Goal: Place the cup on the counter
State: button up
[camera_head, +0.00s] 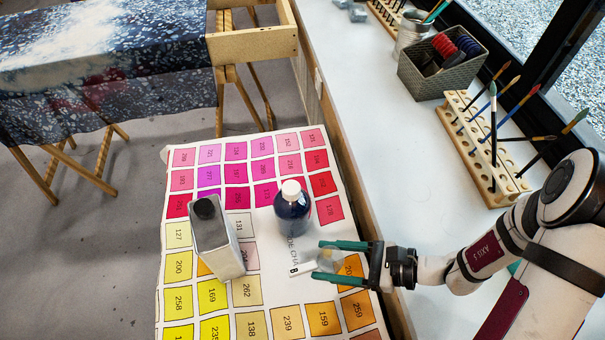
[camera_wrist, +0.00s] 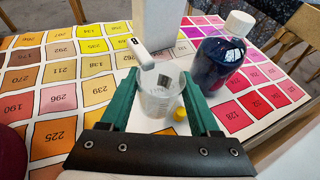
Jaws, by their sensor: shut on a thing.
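A small clear cup (camera_head: 329,261) is between the two green fingers of my gripper (camera_head: 336,262), over the colour-chart cloth. In the wrist view the cup (camera_wrist: 158,92) stands between the fingers (camera_wrist: 163,100), its open rim up and a white piece (camera_wrist: 141,50) at its rim. My gripper is shut on the cup. Whether the cup's base touches the cloth is hard to tell. The pale counter (camera_head: 372,130) runs along the right side, beyond the chart table, under the window.
A dark blue bottle with a white cap (camera_head: 293,207) stands close behind the cup. A metal can (camera_head: 217,240) stands to the left. On the counter are a wooden brush rack (camera_head: 487,160) and a grey basket (camera_head: 443,75). The counter's middle stretch is clear.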

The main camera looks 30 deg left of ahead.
jog(key=s+f+n+g+h, duration=0.1)
jog(key=s, duration=0.2)
jog(key=s+f+n+g+h, duration=0.1)
jog(key=s+n+g, duration=0.1)
jog(key=s, duration=0.2)
jog(key=s+f+n+g, duration=0.1)
jog(key=s, duration=0.3)
jog(key=shift+a+n+g+h, duration=0.3)
jog(key=shift+a+h, duration=0.1)
jog(key=s+n+h, duration=0.1)
jog(key=s, duration=0.1)
jog(key=s+n+g, duration=0.1)
jog(key=s, duration=0.2)
jog(key=s+d+g+h, duration=0.1)
jog(key=s, duration=0.1)
jog(key=shift+s+d+f+n+h, duration=0.1)
jog(key=shift+s+f+n+h, duration=0.2)
jog(key=shift+f+n, duration=0.1)
notch_tip(320, 180, down, 2)
jog(key=shift+s+f, duration=0.1)
jog(key=shift+s, duration=0.05)
jog(key=shift+f, duration=0.25)
jog(key=o, duration=1.4)
jog(key=shift+c, duration=0.2)
